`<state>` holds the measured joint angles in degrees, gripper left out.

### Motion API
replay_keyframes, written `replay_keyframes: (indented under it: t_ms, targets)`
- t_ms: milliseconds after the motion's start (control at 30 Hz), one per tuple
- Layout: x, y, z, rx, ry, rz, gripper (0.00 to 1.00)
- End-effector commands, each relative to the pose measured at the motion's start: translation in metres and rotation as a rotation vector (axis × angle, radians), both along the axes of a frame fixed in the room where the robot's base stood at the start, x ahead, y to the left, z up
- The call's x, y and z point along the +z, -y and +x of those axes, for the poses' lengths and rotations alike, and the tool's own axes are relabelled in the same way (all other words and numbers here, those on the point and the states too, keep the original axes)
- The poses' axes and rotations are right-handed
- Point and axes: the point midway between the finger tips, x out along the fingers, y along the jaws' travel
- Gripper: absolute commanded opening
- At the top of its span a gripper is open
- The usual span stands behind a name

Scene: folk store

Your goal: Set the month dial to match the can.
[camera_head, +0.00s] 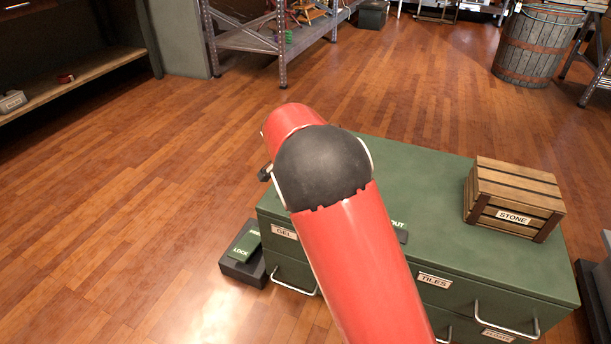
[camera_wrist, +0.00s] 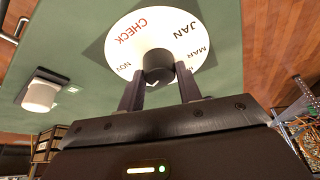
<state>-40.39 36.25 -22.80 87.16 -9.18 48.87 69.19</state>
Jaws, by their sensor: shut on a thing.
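In the wrist view, a white round dial (camera_wrist: 130,28) sits on a dark square plate on a green surface. I can read JAN, MAR and NOV in black and CHECK in red. My gripper (camera_wrist: 159,80) is shut on the dial's black centre knob (camera_wrist: 158,64), one finger on each side.
The green drawer cabinet (camera_head: 440,187) carries a wooden STONE crate (camera_head: 515,190) at its right. A dark box with a green LOCK plate (camera_head: 243,252) stands on the floor at the cabinet's left. A barrel (camera_head: 535,45) and shelving (camera_head: 245,37) stand behind. Wooden floor is clear at left.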

Motion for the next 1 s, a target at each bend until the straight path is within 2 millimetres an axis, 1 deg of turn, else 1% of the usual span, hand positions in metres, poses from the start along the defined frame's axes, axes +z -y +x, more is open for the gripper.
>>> replay_keyframes:
  t_ms: [300,600,800,1000]
  targets:
    - [0.0019,-0.0017,0.0016,-0.3,-0.001,-0.001,0.12]
    - [0.0013,-0.0021,0.0028,-0.563,-0.003,-0.001,0.12]
    - [0.0011,-0.0023,0.0037,-0.697,-0.001,0.0,0.12]
    - [0.0001,-0.0027,0.004,-0.781,-0.001,0.001,0.12]
